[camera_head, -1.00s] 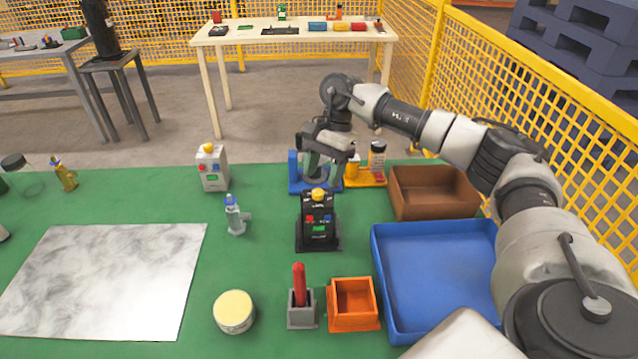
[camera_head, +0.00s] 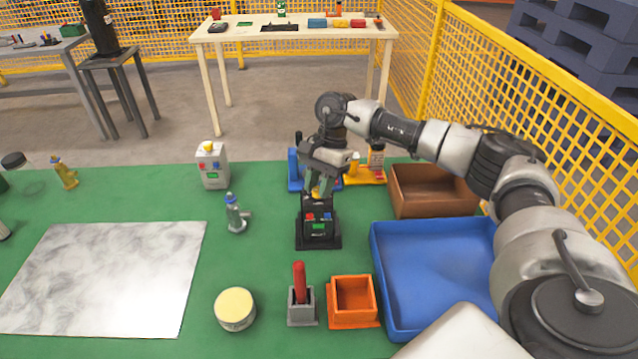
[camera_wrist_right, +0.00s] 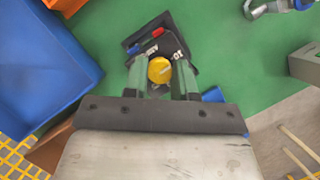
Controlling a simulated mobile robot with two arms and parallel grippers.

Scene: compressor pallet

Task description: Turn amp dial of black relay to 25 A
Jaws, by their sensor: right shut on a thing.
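The black relay (camera_head: 319,229) stands upright on the green table, with red and blue buttons and a green display on its front. It also shows in the right wrist view (camera_wrist_right: 138,45). Its yellow amp dial (camera_wrist_right: 160,70) lies between the fingers of my right gripper (camera_wrist_right: 161,72), which points down from above and is shut on it. In the head view the right gripper (camera_head: 320,186) covers most of the dial. The dial's scale is too small to read. My left gripper is not in view.
A grey relay (camera_head: 212,165) with a yellow dial stands behind left. A blue tray (camera_head: 385,290) and a brown bin (camera_head: 400,207) lie to the right. An orange box (camera_head: 353,318) and a grey holder with a red stick (camera_head: 300,308) are in front. Left of the relay stands a small grey-blue figure-like part (camera_head: 234,215).

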